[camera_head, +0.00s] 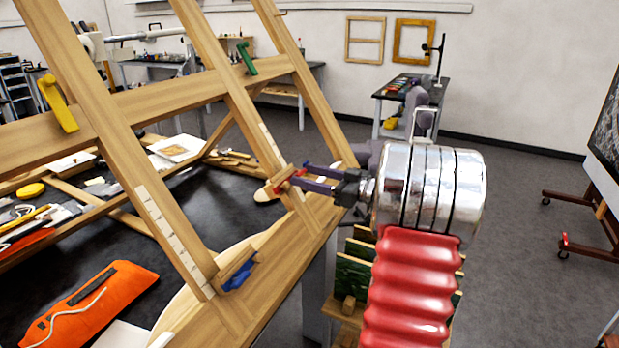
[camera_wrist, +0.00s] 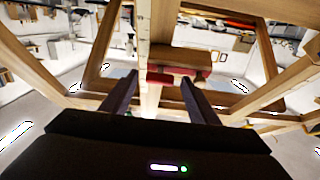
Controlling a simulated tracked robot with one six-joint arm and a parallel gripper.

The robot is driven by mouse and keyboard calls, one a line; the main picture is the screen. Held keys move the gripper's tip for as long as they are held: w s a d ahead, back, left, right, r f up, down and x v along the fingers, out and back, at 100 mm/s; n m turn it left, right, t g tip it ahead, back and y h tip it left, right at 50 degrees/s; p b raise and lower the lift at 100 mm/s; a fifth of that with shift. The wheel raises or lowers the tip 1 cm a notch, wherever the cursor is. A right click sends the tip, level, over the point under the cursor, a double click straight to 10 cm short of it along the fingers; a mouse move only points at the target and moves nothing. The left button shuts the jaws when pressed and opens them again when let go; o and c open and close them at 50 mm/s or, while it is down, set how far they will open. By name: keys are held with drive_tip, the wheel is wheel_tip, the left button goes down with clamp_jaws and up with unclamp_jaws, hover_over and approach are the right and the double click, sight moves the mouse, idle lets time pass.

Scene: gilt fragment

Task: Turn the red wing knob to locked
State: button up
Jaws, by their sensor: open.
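The red wing knob (camera_head: 284,183) sits on a small wooden block on the middle upright of the wooden easel frame (camera_head: 200,90). In the head view it is small and partly covered by my fingers. In the wrist view the red wing knob (camera_wrist: 160,78) lies ahead, near the fingertips and between them, below a wooden block. My gripper (camera_head: 303,175) reaches it from the right, with two dark purple fingers spread apart. In the wrist view my gripper (camera_wrist: 160,84) is open. I cannot tell whether a finger touches the knob.
Other knobs on the frame are yellow (camera_head: 58,103), green (camera_head: 247,60) and blue (camera_head: 238,276). An orange pouch (camera_head: 95,303) lies on the dark table at the lower left. Green boards stand in a wooden rack (camera_head: 348,310) under my arm. Open floor lies to the right.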

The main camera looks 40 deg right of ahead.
drive_tip(key=c, duration=1)
drive_tip(key=shift+c, duration=0.2)
